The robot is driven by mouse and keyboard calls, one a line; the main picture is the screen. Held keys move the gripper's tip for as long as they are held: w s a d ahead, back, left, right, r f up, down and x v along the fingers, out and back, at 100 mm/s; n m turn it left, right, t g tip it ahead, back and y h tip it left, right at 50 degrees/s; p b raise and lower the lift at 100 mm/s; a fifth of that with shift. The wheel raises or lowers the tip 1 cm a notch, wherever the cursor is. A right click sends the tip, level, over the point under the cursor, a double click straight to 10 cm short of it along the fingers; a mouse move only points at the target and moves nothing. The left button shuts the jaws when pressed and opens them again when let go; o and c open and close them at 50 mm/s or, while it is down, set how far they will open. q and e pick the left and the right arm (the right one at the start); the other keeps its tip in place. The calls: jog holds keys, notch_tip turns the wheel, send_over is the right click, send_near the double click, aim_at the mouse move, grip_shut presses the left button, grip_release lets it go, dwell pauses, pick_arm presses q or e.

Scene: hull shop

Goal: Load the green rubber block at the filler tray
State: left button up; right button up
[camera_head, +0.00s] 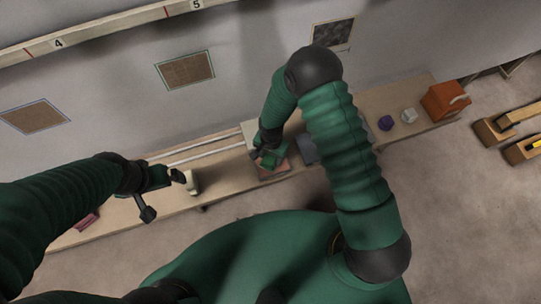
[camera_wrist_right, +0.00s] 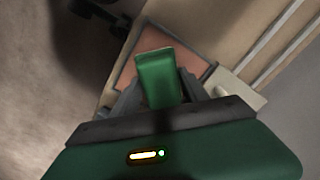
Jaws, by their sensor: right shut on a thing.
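My right gripper (camera_head: 266,154) is over the middle of the bench. It is shut on the green rubber block (camera_wrist_right: 157,80), which stands out between the two fingers in the right wrist view. The block (camera_head: 272,158) also shows small in the head view. A shallow tray with a reddish floor (camera_wrist_right: 124,76) and dark rim lies behind the block in the wrist view; its reddish part (camera_head: 273,173) shows beneath the gripper in the head view. I cannot tell whether the block touches it. My left gripper (camera_head: 163,194) is at the left of the bench, fingers apart, empty.
The long wooden bench (camera_head: 228,178) runs along the wall. A pale upright object (camera_head: 192,184) stands close to my left gripper. A purple piece (camera_head: 386,123), a pale piece (camera_head: 409,115) and an orange box (camera_head: 444,101) are at the right end. Pale rails (camera_head: 215,147) run along the back.

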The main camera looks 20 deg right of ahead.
aim_at(271, 156)
jog(key=shift+a+r+p, duration=0.1)
jog(key=shift+r+p, duration=0.3)
notch_tip(271, 156, up, 6)
jog(key=p, duration=0.5)
jog(key=shift+r, duration=0.15)
dwell(0.4)
